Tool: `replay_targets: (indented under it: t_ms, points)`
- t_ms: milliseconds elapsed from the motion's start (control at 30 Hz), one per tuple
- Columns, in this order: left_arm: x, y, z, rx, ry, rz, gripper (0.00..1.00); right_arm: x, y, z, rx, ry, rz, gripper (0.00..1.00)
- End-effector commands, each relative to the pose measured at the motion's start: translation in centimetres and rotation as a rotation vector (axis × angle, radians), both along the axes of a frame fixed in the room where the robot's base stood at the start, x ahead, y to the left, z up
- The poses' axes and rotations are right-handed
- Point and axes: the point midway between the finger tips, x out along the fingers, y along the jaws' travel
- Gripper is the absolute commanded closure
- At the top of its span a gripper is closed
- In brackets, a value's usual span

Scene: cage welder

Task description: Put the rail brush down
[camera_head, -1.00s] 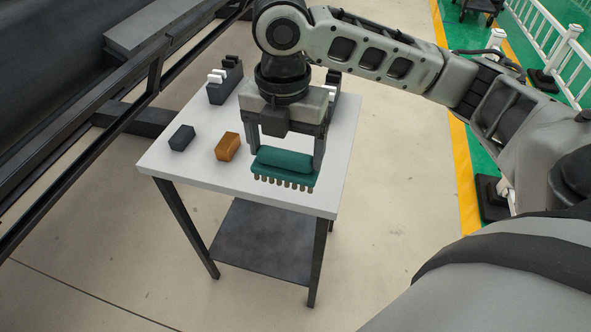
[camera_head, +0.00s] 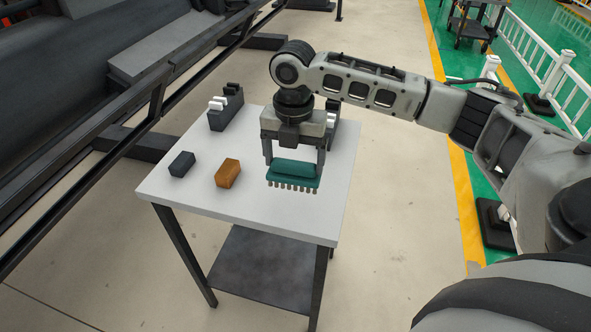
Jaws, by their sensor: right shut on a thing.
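The rail brush (camera_head: 294,174) is a teal block with a row of brown bristle tufts pointing down. My right gripper (camera_head: 294,164) comes from above with a finger at each end of the brush and is shut on it. The brush is over the front right part of the white table (camera_head: 190,211). I cannot tell whether the bristles touch the tabletop. My left gripper is not in view.
An orange-brown block (camera_head: 228,173) and a dark grey block (camera_head: 182,164) sit on the table left of the brush. A dark holder with white pieces (camera_head: 224,112) stands at the back left. Another holder, partly hidden, is behind my gripper. The table's front strip is clear.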

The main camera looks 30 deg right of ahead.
Motion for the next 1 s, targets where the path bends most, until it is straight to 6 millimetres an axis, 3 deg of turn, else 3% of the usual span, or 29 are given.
replay_targets:
  t_ms: [367,467,600,933,967,1000]
  points:
    - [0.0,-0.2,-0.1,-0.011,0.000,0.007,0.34,2.3,-1.8,-3.6,0.001,-0.001,-0.002,0.35]
    - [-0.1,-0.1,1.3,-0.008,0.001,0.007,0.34,2.3,-1.9,-4.6,0.002,0.003,-0.001,0.35]
    - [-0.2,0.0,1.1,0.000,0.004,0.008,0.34,2.3,-1.9,-6.0,0.001,-0.001,0.001,0.35]
    - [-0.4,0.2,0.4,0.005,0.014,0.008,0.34,2.3,-1.8,-6.4,0.001,-0.001,0.000,0.35]
    - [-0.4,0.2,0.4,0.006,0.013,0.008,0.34,2.3,-1.9,-6.4,0.001,-0.002,0.000,0.08]
    - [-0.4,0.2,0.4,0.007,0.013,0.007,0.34,2.3,-1.9,-6.4,0.001,-0.002,0.000,0.00]
